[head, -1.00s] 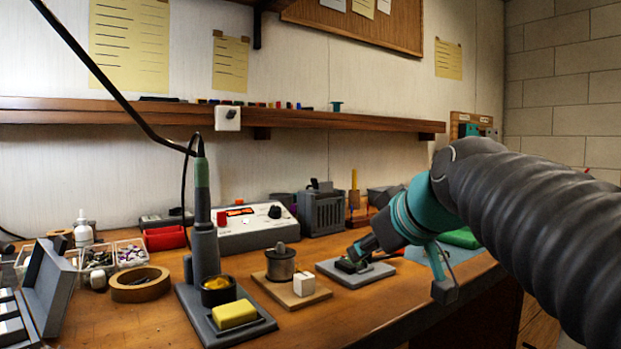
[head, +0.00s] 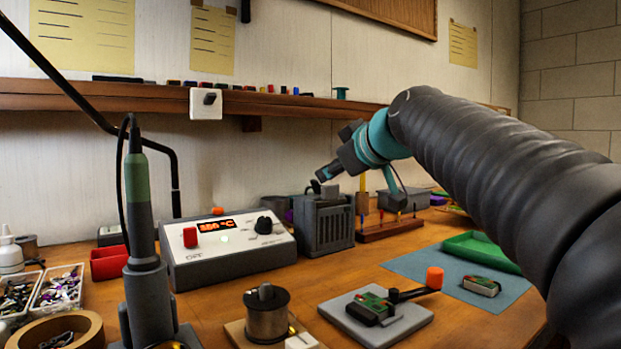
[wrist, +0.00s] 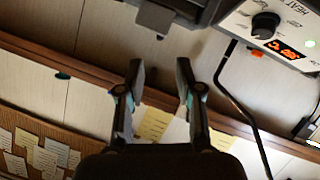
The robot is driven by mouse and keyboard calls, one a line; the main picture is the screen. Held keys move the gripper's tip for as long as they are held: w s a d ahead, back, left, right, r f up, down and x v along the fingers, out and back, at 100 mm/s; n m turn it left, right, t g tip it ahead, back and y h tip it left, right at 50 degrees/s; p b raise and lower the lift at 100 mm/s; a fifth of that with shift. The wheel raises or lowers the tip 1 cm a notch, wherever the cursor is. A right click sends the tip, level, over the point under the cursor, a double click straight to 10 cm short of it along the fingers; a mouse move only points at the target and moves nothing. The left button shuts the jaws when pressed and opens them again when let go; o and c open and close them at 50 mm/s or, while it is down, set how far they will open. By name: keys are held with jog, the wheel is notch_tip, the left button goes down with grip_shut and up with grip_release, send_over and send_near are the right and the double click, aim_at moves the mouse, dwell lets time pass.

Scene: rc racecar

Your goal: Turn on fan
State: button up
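The fan looks to be the dark grey box with a slatted front (head: 327,228), standing on the bench to the right of the white control station. A small grey switch-like piece (head: 329,190) shows on its top, close to my gripper. My gripper (head: 323,178) hangs just above the top of the box; I cannot tell whether it touches. In the wrist view, my gripper (wrist: 160,75) has its two fingers apart with nothing between them. Part of a dark grey body, probably the fan (wrist: 190,10), shows at the top edge beyond the fingers.
The control station (head: 228,250) with a lit orange display stands left of the fan. A wooden tool rack (head: 390,228) is to its right. A toggle clamp (head: 378,312) with an orange handle and a solder spool (head: 267,318) are in front. A shelf (head: 290,105) runs above.

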aim_at(313, 180)
jog(key=p+x, duration=0.1)
jog(key=x, duration=0.7)
jog(key=shift+w+a+f, duration=0.1)
jog(key=shift+w+a, duration=0.1)
jog(key=shift+w, duration=0.05)
grip_shut()
